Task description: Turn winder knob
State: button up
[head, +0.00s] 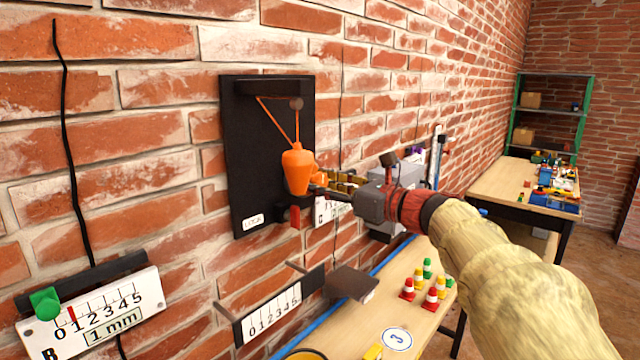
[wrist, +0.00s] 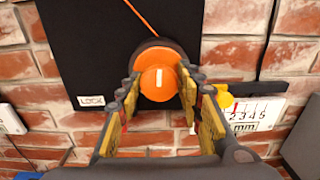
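The winder knob (wrist: 158,82) is round and orange with an upright white mark, in the middle of the wrist view. In the head view my gripper (head: 335,188) reaches the panel from the right.
A LOCK label (wrist: 91,101) is on the panel's lower left. A numbered scale (head: 272,315) and a brown block (head: 352,284) stand out below. A wooden table (head: 400,310) carries several small striped cones.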

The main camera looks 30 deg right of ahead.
jog(key=o, duration=0.3)
jog(key=shift+r, duration=0.1)
jog(key=shift+s, duration=0.1)
jog(key=v, duration=0.7)
jog(key=shift+s, duration=0.15)
jog(key=shift+d+r, duration=0.1)
jog(key=shift+r, duration=0.05)
jog(key=shift+c, duration=0.3)
